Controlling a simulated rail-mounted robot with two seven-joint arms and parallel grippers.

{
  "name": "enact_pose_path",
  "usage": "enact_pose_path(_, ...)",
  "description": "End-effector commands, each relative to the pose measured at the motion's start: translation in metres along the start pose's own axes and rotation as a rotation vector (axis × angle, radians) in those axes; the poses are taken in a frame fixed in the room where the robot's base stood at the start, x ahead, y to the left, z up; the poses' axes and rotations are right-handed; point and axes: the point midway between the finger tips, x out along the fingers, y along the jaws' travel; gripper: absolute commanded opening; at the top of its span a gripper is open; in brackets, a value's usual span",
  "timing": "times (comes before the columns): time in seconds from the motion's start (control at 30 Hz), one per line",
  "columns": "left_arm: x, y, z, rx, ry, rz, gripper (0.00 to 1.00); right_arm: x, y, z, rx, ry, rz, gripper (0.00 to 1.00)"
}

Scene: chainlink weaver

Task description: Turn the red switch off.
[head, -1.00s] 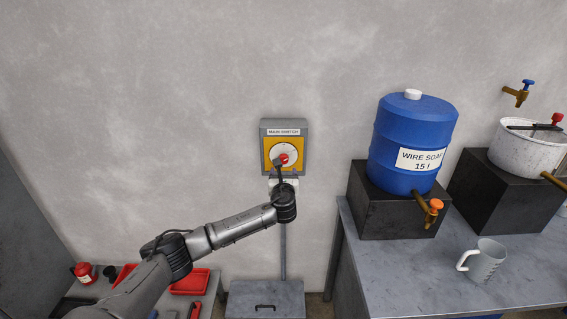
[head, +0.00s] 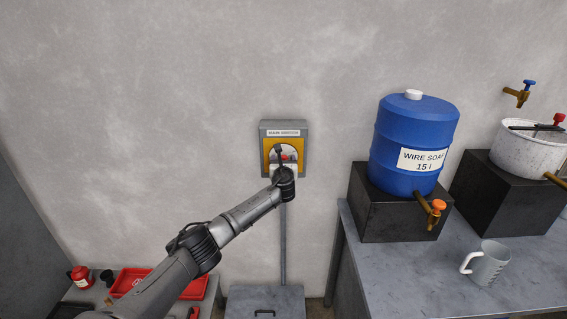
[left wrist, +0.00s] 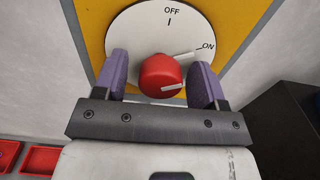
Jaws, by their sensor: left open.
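The red switch (left wrist: 160,76) is a round red knob on a white dial (left wrist: 168,24) marked OFF at the top and ON at the right. A pale pointer on the far side of the knob points toward the ON mark. In the head view, the switch (head: 287,157) sits on the yellow front of the grey main switch box (head: 299,131) and is partly hidden. My left gripper (left wrist: 162,66) is open, with one purple finger on each side of the knob. I cannot tell whether the fingers touch it. My right gripper is not in view.
A workbench (head: 389,290) at the right holds a blue soap barrel (head: 410,125), a mug (head: 488,264) and a white pot (head: 529,147) on dark blocks or the top. Red trays (head: 135,279) lie at lower left. The wall around the box is clear.

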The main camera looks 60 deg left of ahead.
Motion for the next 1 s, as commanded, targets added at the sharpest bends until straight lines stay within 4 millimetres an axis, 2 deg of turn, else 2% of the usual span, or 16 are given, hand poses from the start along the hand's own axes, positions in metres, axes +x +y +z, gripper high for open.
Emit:
enact_pose_path(0.27, 0.0001, -0.0003, -0.0002, 0.000, 0.000, 0.000, 0.64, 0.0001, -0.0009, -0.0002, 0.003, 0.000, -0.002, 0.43)
enact_pose_path(0.77, 0.0000, -0.0002, -0.0003, 0.000, 0.000, 0.000, 0.16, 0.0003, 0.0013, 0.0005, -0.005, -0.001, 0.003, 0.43)
enact_pose_path(1.0, -0.0001, -0.0003, -0.0005, -0.029, 0.001, 0.000, 0.16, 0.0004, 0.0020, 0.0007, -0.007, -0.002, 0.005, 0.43)
